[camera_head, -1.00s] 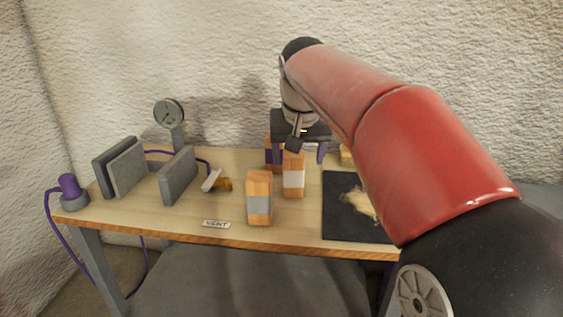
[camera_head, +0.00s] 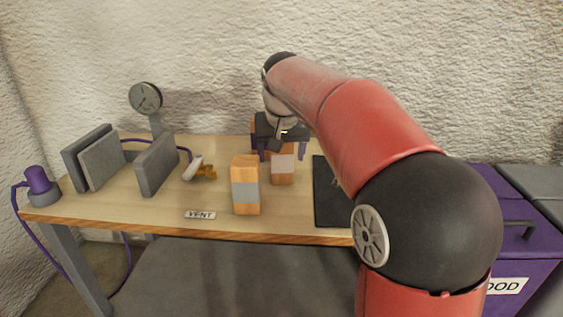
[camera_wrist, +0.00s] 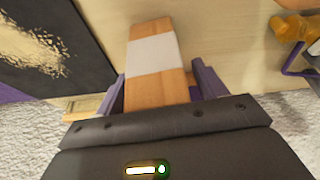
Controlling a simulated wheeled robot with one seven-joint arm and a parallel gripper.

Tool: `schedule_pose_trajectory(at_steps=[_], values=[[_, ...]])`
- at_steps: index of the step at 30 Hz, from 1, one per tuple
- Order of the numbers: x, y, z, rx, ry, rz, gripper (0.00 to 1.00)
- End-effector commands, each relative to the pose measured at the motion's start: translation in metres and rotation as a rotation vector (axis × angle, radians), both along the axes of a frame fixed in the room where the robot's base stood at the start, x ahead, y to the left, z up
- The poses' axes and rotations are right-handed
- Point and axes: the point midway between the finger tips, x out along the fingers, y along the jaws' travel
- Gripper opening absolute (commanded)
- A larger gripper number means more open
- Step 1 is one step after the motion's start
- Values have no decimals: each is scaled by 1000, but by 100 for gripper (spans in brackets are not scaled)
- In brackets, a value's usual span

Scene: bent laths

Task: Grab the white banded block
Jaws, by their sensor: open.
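The white banded block (camera_head: 283,164) is orange-brown wood with a white band and stands upright on the bench. In the wrist view its white band (camera_wrist: 153,53) shows clearly. My gripper (camera_head: 282,154) is open above it, with its purple fingers on either side of the block's upper part. In the wrist view my gripper (camera_wrist: 161,88) has the block between its fingers, with a small gap showing at the right one. The gripper hides the block's top in the head view.
A grey banded block (camera_head: 245,190) stands in front and to the left. Another orange block (camera_head: 256,128) is mostly hidden behind my gripper. A black mat (camera_head: 329,205) lies to the right, partly behind my arm. Grey upright plates (camera_head: 157,165) stand at left.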

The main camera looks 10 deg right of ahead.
Motion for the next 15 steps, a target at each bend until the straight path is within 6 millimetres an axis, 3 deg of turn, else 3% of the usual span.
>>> schedule_pose_trajectory(at_steps=[4, 15], values=[[0, 0, 1, 0, -1, 0, 68], [0, 0, 1, 0, -1, 0, 20]])
